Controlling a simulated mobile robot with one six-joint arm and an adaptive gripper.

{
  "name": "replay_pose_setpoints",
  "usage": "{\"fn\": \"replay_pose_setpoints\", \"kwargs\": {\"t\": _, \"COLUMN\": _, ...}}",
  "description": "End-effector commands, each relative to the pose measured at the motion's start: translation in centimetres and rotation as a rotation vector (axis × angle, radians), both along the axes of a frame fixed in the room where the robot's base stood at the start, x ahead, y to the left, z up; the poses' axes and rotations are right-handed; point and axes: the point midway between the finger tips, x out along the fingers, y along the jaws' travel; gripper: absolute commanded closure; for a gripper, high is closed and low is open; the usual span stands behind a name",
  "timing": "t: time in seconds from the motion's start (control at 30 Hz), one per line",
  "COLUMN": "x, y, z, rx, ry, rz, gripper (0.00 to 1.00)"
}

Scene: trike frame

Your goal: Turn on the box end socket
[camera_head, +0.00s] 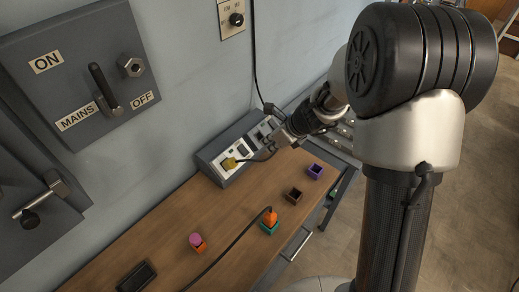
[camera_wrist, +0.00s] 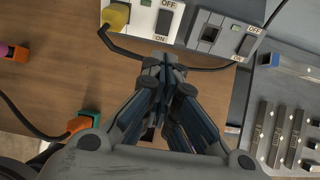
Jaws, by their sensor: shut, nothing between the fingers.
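The grey socket box (camera_head: 214,160) stands at the back of the wooden bench against the wall. A yellow plug (camera_head: 229,163) sits in its end socket; it also shows in the wrist view (camera_wrist: 116,16). Beside that plug is a rocker switch (camera_wrist: 165,20) marked OFF and ON. Further right are an empty-looking socket (camera_wrist: 209,34) and a second rocker (camera_wrist: 247,44), also marked OFF and ON. I cannot tell which way the rockers are tipped. My gripper (camera_wrist: 163,64) is shut and empty, just in front of the box's lower edge near the first rocker.
A black cable runs from the yellow plug past my fingertips. An orange plug (camera_head: 270,217) sits in a teal holder. Purple (camera_head: 315,171) and dark (camera_head: 294,195) holders and a pink piece (camera_head: 195,239) stand on the bench. The mains lever (camera_head: 104,88) is on the wall.

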Motion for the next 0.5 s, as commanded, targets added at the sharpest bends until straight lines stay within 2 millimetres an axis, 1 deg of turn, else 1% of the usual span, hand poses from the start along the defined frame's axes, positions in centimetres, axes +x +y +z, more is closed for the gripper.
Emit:
{"fn": "replay_pose_setpoints", "kwargs": {"t": 0.03, "x": 0.2, "y": 0.3, "z": -0.8, "rx": 0.0, "ry": 0.003, "rz": 0.001, "gripper": 1.0}}
{"fn": "replay_pose_setpoints", "kwargs": {"t": 0.17, "x": 1.0, "y": 1.2, "z": -3.0, "rx": 0.001, "ry": 0.003, "rz": 0.003, "gripper": 1.0}}
{"fn": "replay_pose_setpoints", "kwargs": {"t": 0.4, "x": 3.0, "y": 3.2, "z": -7.4, "rx": -0.001, "ry": 0.002, "rz": 0.004, "gripper": 1.0}}
{"fn": "replay_pose_setpoints", "kwargs": {"t": 0.5, "x": 3.8, "y": 4.0, "z": -8.9, "rx": -0.001, "ry": 0.002, "rz": 0.004, "gripper": 1.0}}
